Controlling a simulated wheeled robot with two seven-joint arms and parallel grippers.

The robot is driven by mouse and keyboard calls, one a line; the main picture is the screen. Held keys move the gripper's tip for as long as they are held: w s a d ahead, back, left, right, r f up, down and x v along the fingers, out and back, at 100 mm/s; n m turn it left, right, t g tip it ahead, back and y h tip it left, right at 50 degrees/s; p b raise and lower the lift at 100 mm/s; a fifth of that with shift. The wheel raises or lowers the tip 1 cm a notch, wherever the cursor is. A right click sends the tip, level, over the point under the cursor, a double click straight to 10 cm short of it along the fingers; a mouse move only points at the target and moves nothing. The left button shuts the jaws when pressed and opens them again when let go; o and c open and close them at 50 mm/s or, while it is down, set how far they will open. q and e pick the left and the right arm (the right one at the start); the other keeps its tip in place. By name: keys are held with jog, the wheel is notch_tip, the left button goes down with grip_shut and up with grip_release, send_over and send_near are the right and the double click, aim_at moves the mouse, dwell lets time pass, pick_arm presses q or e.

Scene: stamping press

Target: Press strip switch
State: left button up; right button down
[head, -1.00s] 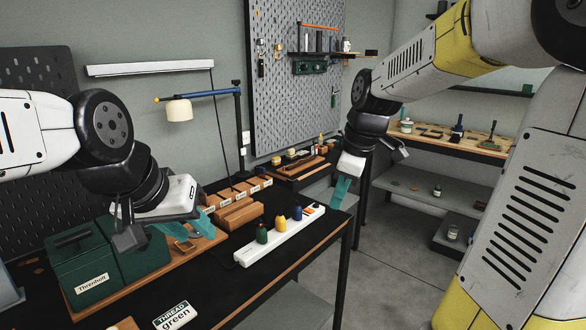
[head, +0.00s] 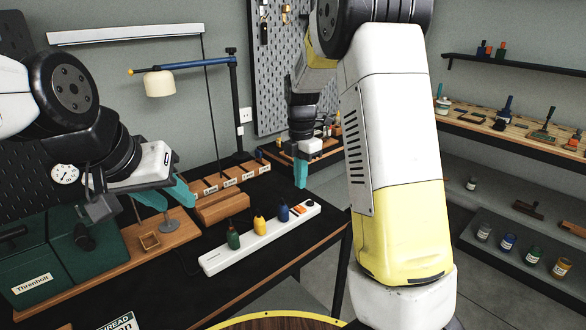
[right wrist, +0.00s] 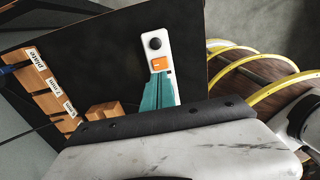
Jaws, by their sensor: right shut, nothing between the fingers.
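The white power strip (head: 262,237) lies on the black bench, with a green plug (head: 233,238), a yellow plug (head: 259,225) and a blue plug (head: 283,213) standing in it. Its orange switch (head: 298,210) is near the right end; it also shows in the right wrist view (right wrist: 161,64), beside a round black part. My right gripper (head: 301,183) is shut and empty, pointing down above the strip's switch end. In the right wrist view its teal fingertips (right wrist: 160,76) appear just short of the switch; I cannot tell whether they touch. My left gripper (head: 172,196) is open, above the wooden board.
Labelled wooden blocks (head: 222,206) stand behind the strip. A blue-armed lamp (head: 160,84) is at the back. Green boxes (head: 45,265) stand at the left. A yellow-rimmed round top (head: 275,320) is at the near edge. The bench front beside the strip is clear.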

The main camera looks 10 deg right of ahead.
aim_at(300, 208)
jog(key=shift+f, duration=3.35)
jog(key=shift+f, duration=0.1)
jog(key=shift+f, duration=0.4)
jog(key=shift+r, duration=0.1)
notch_tip(300, 208, up, 9)
